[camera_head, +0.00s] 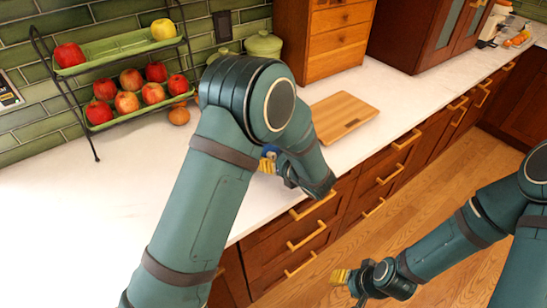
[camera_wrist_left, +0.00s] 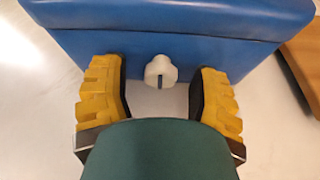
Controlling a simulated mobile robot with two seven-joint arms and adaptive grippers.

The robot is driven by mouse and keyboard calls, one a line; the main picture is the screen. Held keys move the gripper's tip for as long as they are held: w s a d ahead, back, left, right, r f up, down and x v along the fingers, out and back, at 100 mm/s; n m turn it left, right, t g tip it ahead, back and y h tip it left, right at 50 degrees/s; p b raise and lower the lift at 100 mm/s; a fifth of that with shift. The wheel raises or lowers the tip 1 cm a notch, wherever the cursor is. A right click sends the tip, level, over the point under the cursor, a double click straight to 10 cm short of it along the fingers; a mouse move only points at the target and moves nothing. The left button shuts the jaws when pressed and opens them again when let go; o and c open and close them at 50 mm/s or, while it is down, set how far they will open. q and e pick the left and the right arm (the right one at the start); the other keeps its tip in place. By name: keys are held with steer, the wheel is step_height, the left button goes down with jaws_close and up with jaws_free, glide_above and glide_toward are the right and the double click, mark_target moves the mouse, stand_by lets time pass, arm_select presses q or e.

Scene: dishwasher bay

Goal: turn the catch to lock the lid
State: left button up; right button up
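The catch (camera_wrist_left: 160,70) is a small off-white knob with a dark slot, on the front face of a blue box (camera_wrist_left: 215,55) in the left wrist view. The lid (camera_wrist_left: 170,18) is the blue, rounded slab along the top of that view; whether it lies fully closed I cannot tell. My left gripper (camera_wrist_left: 160,88) is open, with one yellow finger on each side of the catch and clear gaps to it. In the head view, my left arm hides most of the box, and the left gripper (camera_head: 267,165) shows only partly. My right gripper (camera_head: 340,276) hangs low, away from the counter; its opening is unclear.
A wooden board (camera_head: 343,116) lies on the white counter (camera_head: 60,225), right of my left gripper. A two-tier rack (camera_head: 113,47) with apples stands at the back left. Green canisters (camera_head: 263,45) and a wooden drawer unit (camera_head: 325,40) stand behind. Drawer handles (camera_head: 307,236) stick out below the counter.

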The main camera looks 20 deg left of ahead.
arm_select(q)
steer(key=v, duration=1.2)
steer(key=shift+r, duration=0.1)
stand_by(0.4)
